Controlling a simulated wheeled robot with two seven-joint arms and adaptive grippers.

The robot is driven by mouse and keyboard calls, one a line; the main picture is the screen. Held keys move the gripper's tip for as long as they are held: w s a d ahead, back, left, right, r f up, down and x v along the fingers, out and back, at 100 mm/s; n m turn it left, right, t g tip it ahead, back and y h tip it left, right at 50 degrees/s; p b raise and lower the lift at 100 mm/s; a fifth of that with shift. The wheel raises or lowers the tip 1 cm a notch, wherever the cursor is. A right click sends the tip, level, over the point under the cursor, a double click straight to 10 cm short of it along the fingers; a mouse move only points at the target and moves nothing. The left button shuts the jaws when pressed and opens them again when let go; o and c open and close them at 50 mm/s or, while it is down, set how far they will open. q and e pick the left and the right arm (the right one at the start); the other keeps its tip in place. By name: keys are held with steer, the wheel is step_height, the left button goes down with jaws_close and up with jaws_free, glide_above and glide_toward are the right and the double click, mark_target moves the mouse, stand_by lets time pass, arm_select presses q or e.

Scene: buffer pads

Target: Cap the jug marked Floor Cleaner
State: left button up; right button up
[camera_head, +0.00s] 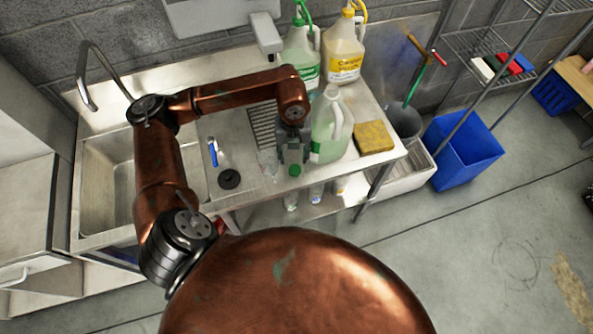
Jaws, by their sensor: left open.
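A translucent jug with pale green liquid and a green-and-white label (330,128) stands upright on the steel counter. Its top shows no coloured cap, and its label is too small to read. A small green cap (295,170) is near the counter's front edge, left of that jug. My left gripper (293,158) is open, pointing down just above the green cap and close to the jug's left side. Whether its fingers touch the cap is unclear. My right gripper is not in view.
Behind stand a green-labelled jug (301,58) with a green pump and a yellow-labelled jug (343,50) with a yellow pump. A yellow sponge (374,137) lies right of the near jug. A clear glass (268,162), black disc (229,179) and blue-handled tool (213,152) are left.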

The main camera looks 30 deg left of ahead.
mark_target(295, 169)
arm_select(q)
steer(key=shift+f, duration=1.4)
steer(key=shift+f, duration=0.1)
steer(key=f, duration=0.5)
steer(key=shift+w, duration=0.25)
steer(key=c, duration=0.5)
